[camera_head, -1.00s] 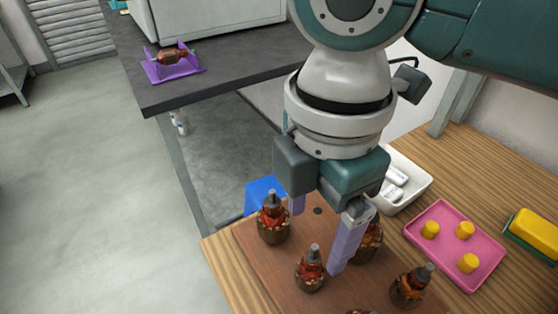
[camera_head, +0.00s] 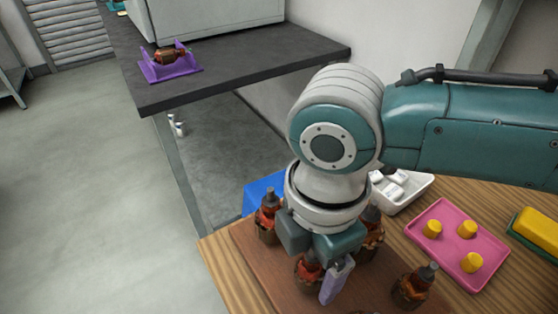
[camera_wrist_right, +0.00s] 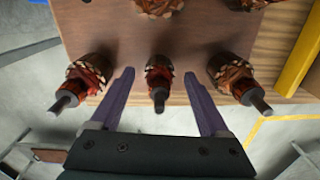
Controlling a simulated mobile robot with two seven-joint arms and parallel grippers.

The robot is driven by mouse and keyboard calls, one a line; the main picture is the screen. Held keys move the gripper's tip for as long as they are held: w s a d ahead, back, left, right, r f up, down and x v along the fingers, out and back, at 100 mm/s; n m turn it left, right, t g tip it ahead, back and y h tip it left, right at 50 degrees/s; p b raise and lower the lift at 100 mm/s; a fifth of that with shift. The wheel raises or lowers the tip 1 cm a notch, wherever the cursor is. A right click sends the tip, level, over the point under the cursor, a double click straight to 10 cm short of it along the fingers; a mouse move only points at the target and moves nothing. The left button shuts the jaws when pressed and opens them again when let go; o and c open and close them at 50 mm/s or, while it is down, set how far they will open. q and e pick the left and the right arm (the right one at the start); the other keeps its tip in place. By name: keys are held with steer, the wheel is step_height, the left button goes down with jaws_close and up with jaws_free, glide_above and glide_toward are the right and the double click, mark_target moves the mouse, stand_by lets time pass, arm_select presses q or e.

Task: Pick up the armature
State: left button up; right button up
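Several armatures with dark shafts, red-brown windings and brown cores stand upright on a brown wooden board (camera_head: 255,262). My right gripper (camera_head: 322,280) is low over the board, fingers pointing down at the front-middle armature (camera_head: 307,268). In the right wrist view its purple fingers (camera_wrist_right: 159,77) are open, with that armature (camera_wrist_right: 158,92) between them and gaps on both sides. Others stand left (camera_head: 267,215), behind (camera_head: 372,235) and right (camera_head: 413,287). Another armature (camera_head: 168,56) lies on a purple cradle (camera_head: 182,68) on the dark table. My left gripper is not in view.
A blue object (camera_head: 260,190) is behind the board. A white tray (camera_head: 418,190) with white items, a pink tray (camera_head: 445,212) with yellow cylinders and a yellow-and-green object (camera_head: 540,230) lie to the right. The dark table (camera_head: 230,68) stands beyond, with floor at left.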

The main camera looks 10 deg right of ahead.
jaws_close()
stand_by(0.4)
